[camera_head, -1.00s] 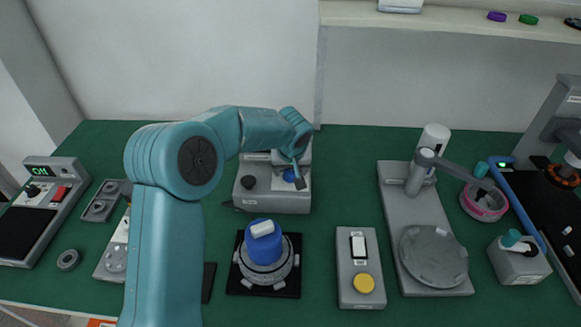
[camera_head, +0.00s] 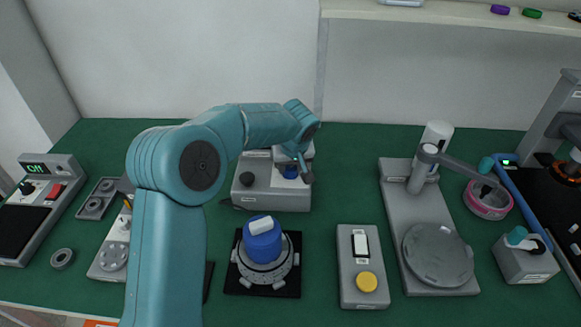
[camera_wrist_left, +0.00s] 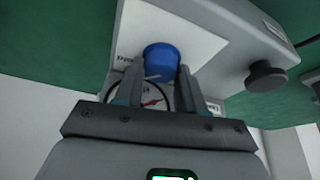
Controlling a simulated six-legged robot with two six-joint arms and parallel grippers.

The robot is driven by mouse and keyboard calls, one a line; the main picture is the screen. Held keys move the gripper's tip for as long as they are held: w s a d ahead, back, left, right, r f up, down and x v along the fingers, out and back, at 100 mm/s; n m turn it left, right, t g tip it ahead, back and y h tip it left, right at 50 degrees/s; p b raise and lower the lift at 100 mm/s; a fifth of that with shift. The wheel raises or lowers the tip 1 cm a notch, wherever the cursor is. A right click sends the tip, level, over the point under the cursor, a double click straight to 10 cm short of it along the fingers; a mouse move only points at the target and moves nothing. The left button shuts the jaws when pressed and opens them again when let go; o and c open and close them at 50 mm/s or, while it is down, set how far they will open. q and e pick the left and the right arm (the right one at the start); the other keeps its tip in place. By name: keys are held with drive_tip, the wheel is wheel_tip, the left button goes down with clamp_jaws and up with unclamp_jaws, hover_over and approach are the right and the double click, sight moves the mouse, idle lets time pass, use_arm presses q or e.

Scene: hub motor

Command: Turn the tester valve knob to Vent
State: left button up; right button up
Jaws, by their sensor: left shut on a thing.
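The tester (camera_head: 272,198) is a grey box at the back middle of the bench. Its blue valve knob (camera_head: 290,171) is partly hidden by my left gripper (camera_head: 303,172) in the head view. In the left wrist view, the blue knob (camera_wrist_left: 161,61) sits between the two fingers of my left gripper (camera_wrist_left: 162,82), which is shut on it. A pale mark shows on the knob's near side. A round gauge with a red needle (camera_wrist_left: 153,101) shows partly behind the fingers. Labels flank the knob, too small and cut off to read. My right gripper is not in view.
A black knob (camera_head: 247,179) stands on the tester, left of the blue one. In front is a blue-topped hub on a black plate (camera_head: 284,290). A grey box with a yellow button (camera_head: 366,282) and a turntable fixture (camera_head: 438,257) lie to the right. Green bench shows between them.

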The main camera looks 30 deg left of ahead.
use_arm(q)
drive_tip(key=o, duration=1.1)
drive_tip(key=shift+c, duration=0.2)
drive_tip(key=v, duration=1.6)
drive_tip(key=shift+d+r, duration=0.15)
drive_tip(key=shift+r, duration=0.05)
